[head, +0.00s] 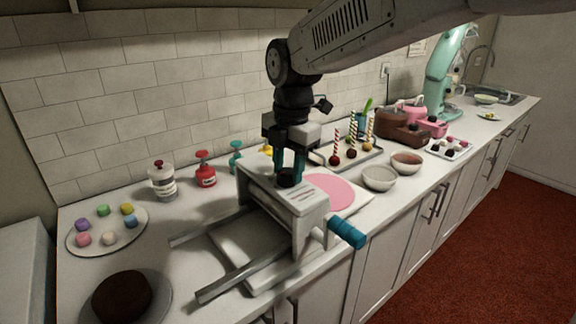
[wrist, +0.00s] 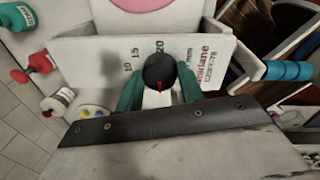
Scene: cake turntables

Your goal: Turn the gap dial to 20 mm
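The gap dial (wrist: 159,70) is a round black knob on the pale top plate of the sheeter (head: 305,203). In the wrist view a red line shows on the lower part of the knob. The printed marks 10, 15 and 20 mm run along the plate above the knob, with 20 just above it. My gripper (wrist: 160,76) has its teal fingers on both sides of the knob, against its edges as far as I can see. In the head view my gripper (head: 288,172) reaches down onto the plate and mostly hides the dial.
A blue crank handle (head: 347,232) sticks out at the sheeter's right. A pink round sheet (head: 328,191) lies behind it. Bowls (head: 379,178), a rack of cake pops (head: 350,153) and red and teal presses (head: 205,170) stand around. A dark cake (head: 122,296) is at front left.

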